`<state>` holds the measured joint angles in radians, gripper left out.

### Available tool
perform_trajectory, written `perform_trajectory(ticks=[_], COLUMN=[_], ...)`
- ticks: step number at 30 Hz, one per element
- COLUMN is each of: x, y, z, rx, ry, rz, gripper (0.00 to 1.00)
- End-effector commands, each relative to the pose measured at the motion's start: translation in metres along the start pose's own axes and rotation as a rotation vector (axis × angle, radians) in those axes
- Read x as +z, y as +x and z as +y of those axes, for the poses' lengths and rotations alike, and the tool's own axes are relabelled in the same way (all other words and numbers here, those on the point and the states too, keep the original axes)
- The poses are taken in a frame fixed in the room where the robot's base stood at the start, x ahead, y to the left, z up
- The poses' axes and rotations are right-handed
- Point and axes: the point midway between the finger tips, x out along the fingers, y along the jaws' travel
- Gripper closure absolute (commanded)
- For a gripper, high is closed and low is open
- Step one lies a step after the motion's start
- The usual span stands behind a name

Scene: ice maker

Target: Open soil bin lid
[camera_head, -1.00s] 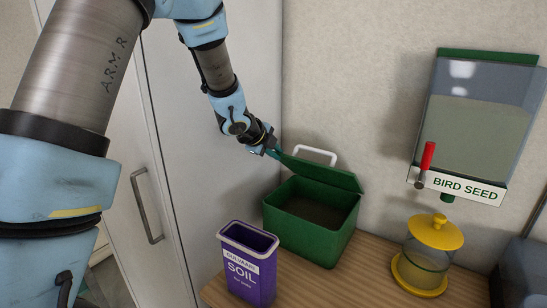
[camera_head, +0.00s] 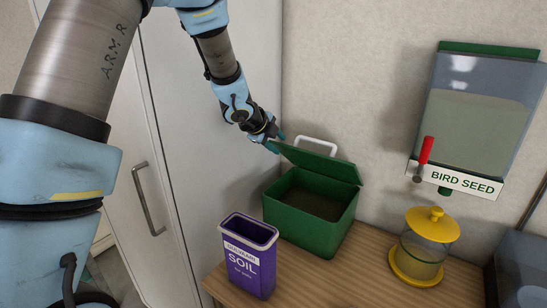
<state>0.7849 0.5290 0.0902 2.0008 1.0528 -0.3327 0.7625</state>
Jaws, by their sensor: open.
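The green soil bin (camera_head: 305,228) stands on the wooden counter against the wall, with dark soil visible inside. Its green lid (camera_head: 325,162) is raised and tilted up toward the back, and a white handle (camera_head: 316,145) shows behind it. My gripper (camera_head: 276,142) is at the upper left corner of the lid, close to its edge. The gripper is open. Its fingertips are small and partly hidden, so I cannot tell whether they touch the lid.
A purple soil container (camera_head: 248,262) stands at the front left of the bin. A yellow-topped feeder (camera_head: 425,250) stands to the right. A bird seed dispenser (camera_head: 478,125) with a red lever hangs on the wall. A white cabinet door (camera_head: 215,180) is at left.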

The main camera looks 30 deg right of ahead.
Motion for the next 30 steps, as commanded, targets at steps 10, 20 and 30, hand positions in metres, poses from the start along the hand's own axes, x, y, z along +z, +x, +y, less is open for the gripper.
perform_trajectory(ticks=[10,20,30], x=[0.001,0.001,0.000], y=[-0.012,-0.044,-0.070], z=[-0.001,-0.001,0.000], rx=[-0.003,-0.003,-0.001], ry=[-0.002,0.000,0.000], rz=[-0.001,-0.001,-0.001], gripper=[0.55,0.55,0.55])
